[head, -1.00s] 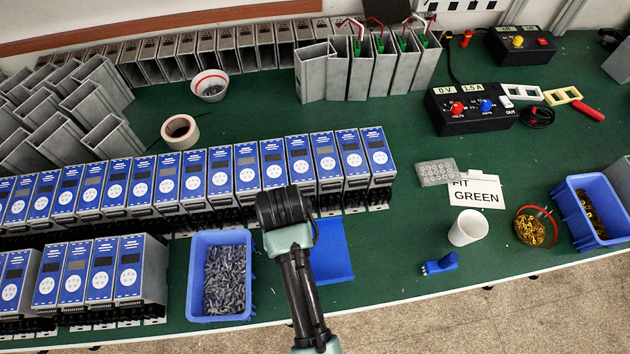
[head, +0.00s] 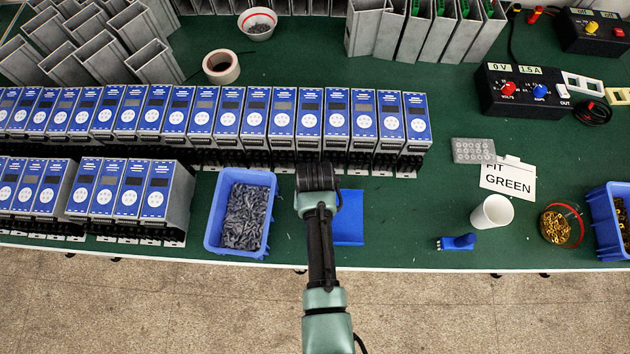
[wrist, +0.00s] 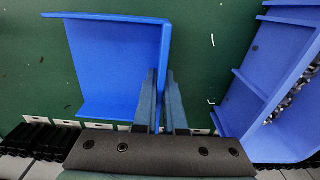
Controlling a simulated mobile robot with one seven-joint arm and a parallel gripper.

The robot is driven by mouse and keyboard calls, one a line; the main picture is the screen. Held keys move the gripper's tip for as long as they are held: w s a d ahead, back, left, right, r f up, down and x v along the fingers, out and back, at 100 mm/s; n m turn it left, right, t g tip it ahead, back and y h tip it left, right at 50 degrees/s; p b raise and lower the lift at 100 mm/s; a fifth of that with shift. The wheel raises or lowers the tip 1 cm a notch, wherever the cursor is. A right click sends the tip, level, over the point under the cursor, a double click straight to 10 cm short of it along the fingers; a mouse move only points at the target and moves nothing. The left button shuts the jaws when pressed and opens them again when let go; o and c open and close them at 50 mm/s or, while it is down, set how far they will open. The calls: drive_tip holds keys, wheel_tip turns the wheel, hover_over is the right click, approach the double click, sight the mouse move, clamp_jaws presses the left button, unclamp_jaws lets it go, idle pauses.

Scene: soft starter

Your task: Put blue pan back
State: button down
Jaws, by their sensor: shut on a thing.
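The blue pan (head: 348,222) is a bent blue sheet piece at the front edge of the green bench, partly hidden behind my arm in the head view. In the wrist view, the pan (wrist: 115,65) shows its flat face and a raised flange on its right side. My gripper (wrist: 161,80) has its fingers on either side of that flange and is shut on it. In the head view my wrist hides the fingers. I cannot tell whether the pan touches the bench.
A blue bin (head: 213,222) of grey screws stands close to the left of the pan; the bin (wrist: 237,110) is at right in the wrist view. Rows of blue-fronted units (head: 337,118) stand behind. A blue plug-like piece (head: 458,242) and white cup (head: 492,212) are right, with clear bench between.

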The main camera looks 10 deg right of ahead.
drive_tip(key=shift+f, duration=0.15)
drive_tip(key=c, duration=1)
unclamp_jaws()
